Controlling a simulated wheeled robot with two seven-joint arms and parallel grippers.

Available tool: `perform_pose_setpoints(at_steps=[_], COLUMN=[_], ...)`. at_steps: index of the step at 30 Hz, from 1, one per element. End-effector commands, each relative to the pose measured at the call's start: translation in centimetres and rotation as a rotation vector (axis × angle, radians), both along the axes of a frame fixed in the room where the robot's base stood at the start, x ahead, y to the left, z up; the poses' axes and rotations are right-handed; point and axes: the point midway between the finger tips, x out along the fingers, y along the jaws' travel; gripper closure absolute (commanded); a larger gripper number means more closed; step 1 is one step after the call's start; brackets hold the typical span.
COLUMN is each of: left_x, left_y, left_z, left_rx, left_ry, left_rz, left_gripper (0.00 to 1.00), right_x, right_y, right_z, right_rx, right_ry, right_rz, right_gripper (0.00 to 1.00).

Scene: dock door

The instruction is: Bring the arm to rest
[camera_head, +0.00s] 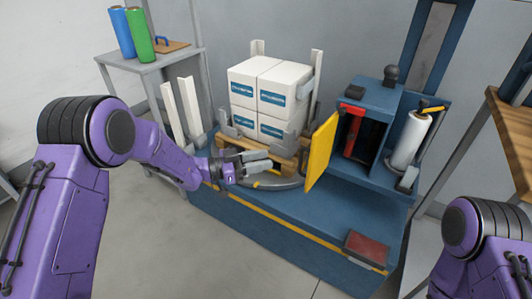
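My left arm reaches in from the left. Its gripper (268,166) is in front of the pallet of white boxes (270,90), above the blue platform (300,216). The two grey fingers look close to each other, but the gap between them is too small to judge. I see no object clearly held in them. My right arm shows only as a purple link and black joint at the lower right; its gripper is out of view.
A yellow door (322,158) stands open on the blue cabinet (372,120), right of my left gripper. A white roll (410,140) stands beside the cabinet. A grey table (150,62) holds a blue and a green cylinder (139,34). A wooden shelf (512,130) is at the right.

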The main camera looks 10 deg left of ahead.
Motion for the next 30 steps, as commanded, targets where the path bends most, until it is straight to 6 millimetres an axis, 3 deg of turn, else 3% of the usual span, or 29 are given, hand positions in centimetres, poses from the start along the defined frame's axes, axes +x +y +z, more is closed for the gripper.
perform_pose_setpoints(at_steps=[5,8,11,13,15,17,18,21,24,30], left_x=[0.3,1.2,1.1,-0.8,-4.1,-7.7,-10.3,-17.2,-23.4,-34.3], left_y=[0.1,1.2,3.4,5.7,8.0,9.7,10.8,13.2,14.8,16.8], left_z=[-0.1,-0.8,-4.3,-9.3,-14.4,-18.2,-20.4,-24.7,-27.1,-29.2], left_rx=[0.008,-0.022,-0.075,-0.09,-0.074,-0.046,-0.018,0.061,0.144,0.317], left_ry=[-0.002,0.035,0.177,0.339,0.506,0.634,0.714,0.887,1.016,1.203], left_rz=[0.015,0.142,0.39,0.599,0.792,0.936,1.022,1.208,1.348,1.525], left_gripper=[0.62,0.62,0.62,0.62,0.62,0.62,0.62,0.62,0.62,0.62], right_x=[0.0,0.0,0.0,0.0,0.0,0.0,0.0,0.0,0.0,0.0], right_y=[0.0,0.0,0.0,0.0,0.0,0.0,0.0,0.0,0.0,0.0], right_z=[0.0,0.0,0.0,0.0,0.0,0.0,0.0,0.0,0.0,0.0], right_rx=[0.0,0.0,0.0,0.0,0.0,0.0,0.0,0.0,0.0,0.0], right_ry=[0.0,0.0,0.0,0.0,0.0,0.0,0.0,0.0,0.0,0.0], right_rz=[0.0,0.0,0.0,0.0,0.0,0.0,0.0,0.0,0.0,0.0], right_gripper=[0.57,0.57,0.57,0.57,0.57,0.57,0.57,0.57,0.57,0.57])
